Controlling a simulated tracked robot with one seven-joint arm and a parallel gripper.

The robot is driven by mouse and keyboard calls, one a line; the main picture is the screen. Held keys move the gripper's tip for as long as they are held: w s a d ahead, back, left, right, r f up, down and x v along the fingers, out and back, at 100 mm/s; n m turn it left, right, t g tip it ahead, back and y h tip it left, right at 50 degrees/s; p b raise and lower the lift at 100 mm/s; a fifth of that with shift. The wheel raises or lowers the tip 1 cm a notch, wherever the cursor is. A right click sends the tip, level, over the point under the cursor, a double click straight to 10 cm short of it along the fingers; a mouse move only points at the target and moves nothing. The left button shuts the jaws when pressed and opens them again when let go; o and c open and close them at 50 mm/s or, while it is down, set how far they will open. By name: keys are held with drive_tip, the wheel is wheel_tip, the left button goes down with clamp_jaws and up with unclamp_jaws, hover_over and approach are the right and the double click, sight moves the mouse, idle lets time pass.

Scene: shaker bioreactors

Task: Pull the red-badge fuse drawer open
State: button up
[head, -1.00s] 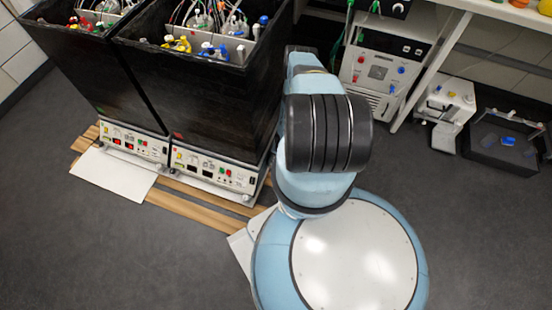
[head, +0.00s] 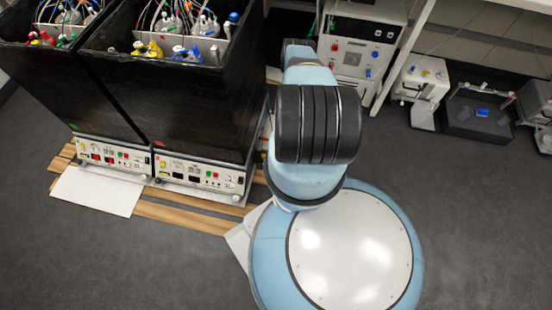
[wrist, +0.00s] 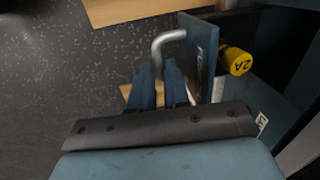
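In the wrist view a bent grey metal handle (wrist: 166,38) stands out from a blue-grey upright panel (wrist: 206,58) that looks like a drawer front. My gripper (wrist: 160,72) has its two dark blue fingers on either side of the handle's bar, and it appears shut on it. The contact is partly hidden by the fingers. A yellow round badge marked 2A (wrist: 238,62) sits to the right, behind the panel. I see no red badge. In the head view my arm hides the gripper and the handle.
Two black shaker boxes (head: 180,95) with control panels below stand at left on wooden slats (head: 180,215). A white instrument (head: 355,60), a white device (head: 420,90) and a black tray unit (head: 478,120) stand at the right.

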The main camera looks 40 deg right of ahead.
drive_tip(key=o, duration=0.3)
drive_tip(key=shift+o, duration=0.2)
drive_tip(key=shift+r, duration=0.15)
wheel_tip(320, 180, up, 13)
drive_tip(key=s+d, duration=0.1)
drive_tip(key=shift+s+d, duration=0.3)
drive_tip(key=shift+d, duration=0.05)
drive_tip(key=shift+s+a, duration=0.1)
idle(0.5)
